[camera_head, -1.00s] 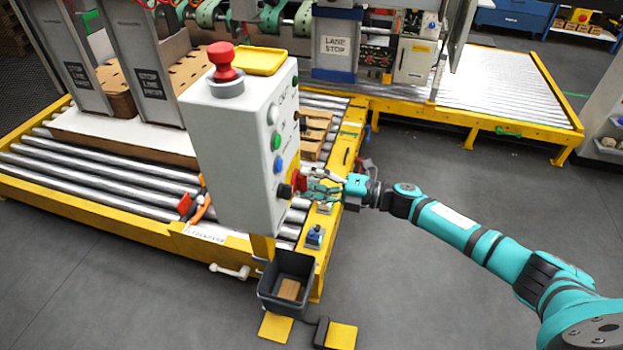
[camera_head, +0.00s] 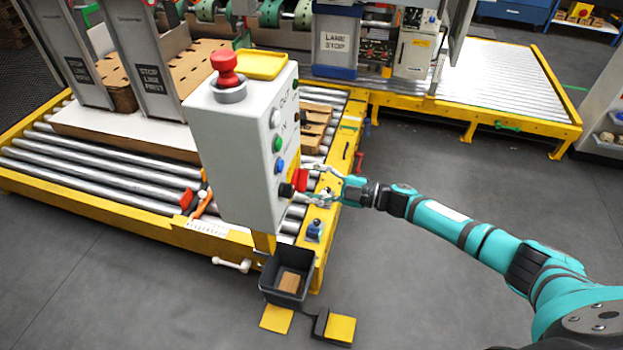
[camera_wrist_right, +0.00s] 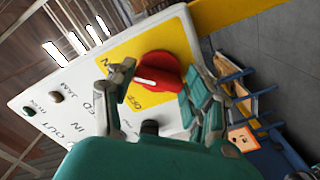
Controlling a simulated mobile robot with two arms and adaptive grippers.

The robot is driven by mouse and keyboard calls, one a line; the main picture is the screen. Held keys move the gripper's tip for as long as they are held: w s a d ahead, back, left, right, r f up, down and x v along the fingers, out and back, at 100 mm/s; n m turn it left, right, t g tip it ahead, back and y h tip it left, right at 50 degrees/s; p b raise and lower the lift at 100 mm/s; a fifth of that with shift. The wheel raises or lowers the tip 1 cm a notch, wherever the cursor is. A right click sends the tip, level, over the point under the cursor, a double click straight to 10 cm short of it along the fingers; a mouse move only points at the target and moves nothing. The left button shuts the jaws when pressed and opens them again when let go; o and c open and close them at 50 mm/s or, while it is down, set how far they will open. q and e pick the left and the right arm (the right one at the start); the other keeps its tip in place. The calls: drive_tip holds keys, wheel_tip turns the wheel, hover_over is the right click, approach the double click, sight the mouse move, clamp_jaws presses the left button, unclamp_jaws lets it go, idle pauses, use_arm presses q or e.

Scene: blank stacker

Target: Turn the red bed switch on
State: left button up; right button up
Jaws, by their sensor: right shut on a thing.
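The red bed switch (camera_wrist_right: 165,72) is a round knob with a white mark on a yellow plate on the grey-white control box. In the right wrist view its mark points left; the "OFF" label is just below it, and a partly hidden label ending in "N" is at the left. In the head view the red knob (camera_head: 301,180) shows on the box's right side. My right gripper (camera_wrist_right: 160,88) is shut on the switch, one finger on each side; it also shows in the head view (camera_head: 312,184). My left gripper is out of view.
The control box (camera_head: 232,150) carries a red mushroom button (camera_head: 226,68) on top and several buttons on its side. A black knob (camera_head: 286,190) sits close to my fingers. A roller conveyor (camera_head: 110,185) lies behind; a dark bin (camera_head: 288,280) stands below. Floor at right is open.

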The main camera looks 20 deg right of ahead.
drive_tip(key=shift+m, duration=0.5)
drive_tip(key=o, duration=1.2)
drive_tip(key=v, duration=1.2)
